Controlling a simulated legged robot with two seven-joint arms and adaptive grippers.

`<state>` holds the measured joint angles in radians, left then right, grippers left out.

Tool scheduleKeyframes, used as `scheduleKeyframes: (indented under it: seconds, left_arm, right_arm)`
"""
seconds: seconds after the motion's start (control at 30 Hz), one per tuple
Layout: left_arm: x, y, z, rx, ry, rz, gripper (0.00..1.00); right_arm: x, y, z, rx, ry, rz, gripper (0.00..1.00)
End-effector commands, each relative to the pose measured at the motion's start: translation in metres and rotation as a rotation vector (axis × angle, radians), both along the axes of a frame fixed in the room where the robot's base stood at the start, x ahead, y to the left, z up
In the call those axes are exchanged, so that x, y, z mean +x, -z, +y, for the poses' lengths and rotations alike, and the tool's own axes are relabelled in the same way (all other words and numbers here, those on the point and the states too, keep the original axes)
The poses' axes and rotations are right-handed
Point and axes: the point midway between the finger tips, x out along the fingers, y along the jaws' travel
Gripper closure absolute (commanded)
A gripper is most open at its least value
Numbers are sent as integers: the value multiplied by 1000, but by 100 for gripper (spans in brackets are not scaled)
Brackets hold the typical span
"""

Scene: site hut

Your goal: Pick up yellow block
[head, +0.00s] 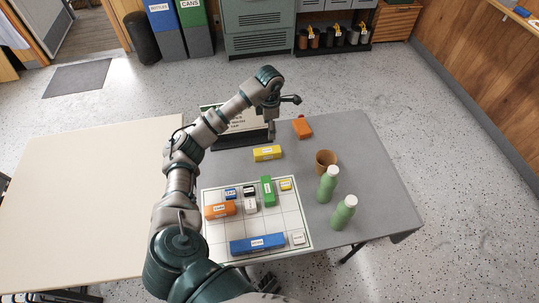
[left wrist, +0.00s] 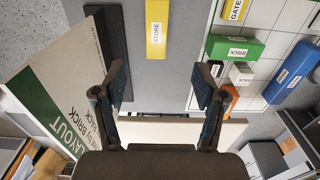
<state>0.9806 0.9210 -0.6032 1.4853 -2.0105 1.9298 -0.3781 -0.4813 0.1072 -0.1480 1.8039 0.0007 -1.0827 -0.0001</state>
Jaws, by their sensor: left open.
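A yellow block (head: 267,153) labelled STORE lies on the grey table, between the dark-based sign and the white grid board. It also shows in the left wrist view (left wrist: 156,40), at the top centre, ahead of the fingers. A smaller yellow block (head: 286,185) labelled GATE lies on the board; its end shows in the left wrist view (left wrist: 236,10). My left gripper (head: 284,117) is above the table, beyond the STORE block and apart from it. In the left wrist view its fingers (left wrist: 160,95) are spread and empty.
The grid board (head: 290,235) holds several coloured blocks. A layout sign (head: 245,122) stands beside my left forearm. An orange block (head: 302,128), a brown cup (head: 326,162) and two green bottles (head: 328,184) stand to the right. A beige table (head: 80,190) adjoins at left.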

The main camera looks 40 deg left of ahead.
Motion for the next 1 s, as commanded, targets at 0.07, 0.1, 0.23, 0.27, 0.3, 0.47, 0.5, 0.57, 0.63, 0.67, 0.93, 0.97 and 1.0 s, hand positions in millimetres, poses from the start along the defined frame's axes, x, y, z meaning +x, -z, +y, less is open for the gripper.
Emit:
scheduleKeyframes:
  seconds: [0.07,0.1,0.23,0.27,0.3,0.47,0.5,0.57,0.63,0.67,0.93,0.97,1.0]
  left_arm:
    - [-1,22,1,-3,-1,6,29]
    - [-2,32,1,-2,-1,8,29]
    - [-1,64,1,-3,0,5,29]
    - [-1,70,1,-4,0,6,29]
    - [-1,78,1,-3,0,6,29]
    - [-1,98,-1,-1,-1,2,29]
    - [0,100,-1,1,0,1,29]
    - [0,103,-2,1,0,0,29]
    - [-1,106,-2,1,0,1,29]
    - [-1,109,-1,1,0,2,29]
    - [-3,151,5,-4,-1,5,29]
    - [-2,154,5,-4,-1,3,29]
    - [-2,156,6,-2,0,2,29]
  right_arm:
    - [2,-4,1,1,1,-3,60]
    - [2,-6,2,1,1,-3,60]
    - [5,-14,2,1,2,-6,60]
    - [5,-15,2,2,2,-7,60]
    - [5,-17,2,2,2,-8,60]
    - [7,-23,1,4,3,-8,60]
    - [7,-24,0,5,2,-8,60]
    - [7,-25,0,1,3,-8,60]
    - [8,-26,1,1,3,-9,60]
    - [8,-26,2,2,3,-10,60]
    - [10,-32,2,2,4,-7,60]
    - [11,-34,2,3,4,-11,60]
    - [12,-37,3,4,4,-16,60]
